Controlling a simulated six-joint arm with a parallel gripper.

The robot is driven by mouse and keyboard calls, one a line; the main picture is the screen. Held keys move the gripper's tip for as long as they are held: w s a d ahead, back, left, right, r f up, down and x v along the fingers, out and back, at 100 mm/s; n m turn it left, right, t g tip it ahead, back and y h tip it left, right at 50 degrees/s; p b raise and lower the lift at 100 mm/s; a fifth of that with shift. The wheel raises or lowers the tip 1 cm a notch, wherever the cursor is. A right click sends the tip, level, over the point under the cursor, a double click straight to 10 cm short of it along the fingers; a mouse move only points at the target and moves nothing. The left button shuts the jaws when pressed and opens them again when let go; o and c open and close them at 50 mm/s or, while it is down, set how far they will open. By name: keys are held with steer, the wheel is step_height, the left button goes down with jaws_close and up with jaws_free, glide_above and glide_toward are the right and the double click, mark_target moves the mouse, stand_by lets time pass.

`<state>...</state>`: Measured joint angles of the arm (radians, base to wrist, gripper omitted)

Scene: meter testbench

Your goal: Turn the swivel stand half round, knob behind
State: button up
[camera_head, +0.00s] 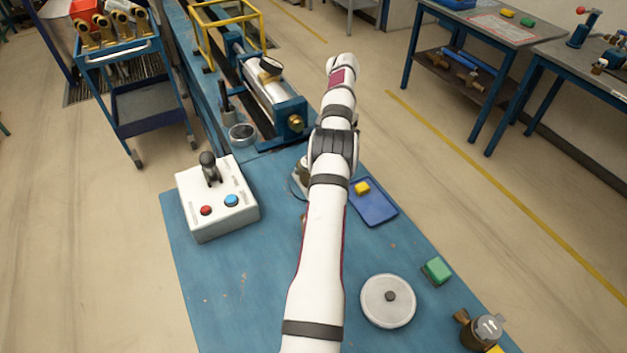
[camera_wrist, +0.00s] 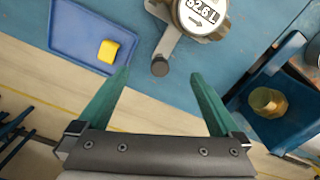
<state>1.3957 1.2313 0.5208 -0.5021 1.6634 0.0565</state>
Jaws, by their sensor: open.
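The swivel stand shows in the wrist view as a grey arm (camera_wrist: 171,42) ending in a dark round knob (camera_wrist: 160,68). A round meter (camera_wrist: 203,16) reading about "82.6 L" sits at the arm's other end, cut off by the top edge. My gripper (camera_wrist: 160,75) is open, its two green fingers apart. The knob appears between the fingertips in the picture; I cannot tell how far below them it lies. In the head view my arm hides most of the stand, with only a bit of it (camera_head: 301,177) showing at the left.
A blue tray (camera_head: 375,212) with a yellow block (camera_head: 362,188) lies right of the stand. A white button box (camera_head: 225,210) stands left. A bench rig (camera_head: 290,122) with a brass fitting stands behind. A grey disc (camera_head: 375,312) and green block (camera_head: 436,271) are nearer.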

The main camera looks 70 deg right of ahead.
steer(key=shift+f, duration=0.15)
steer(key=shift+f, duration=1)
steer(key=c, duration=0.4)
steer(key=o, duration=0.4)
steer(key=shift+r, duration=2.8)
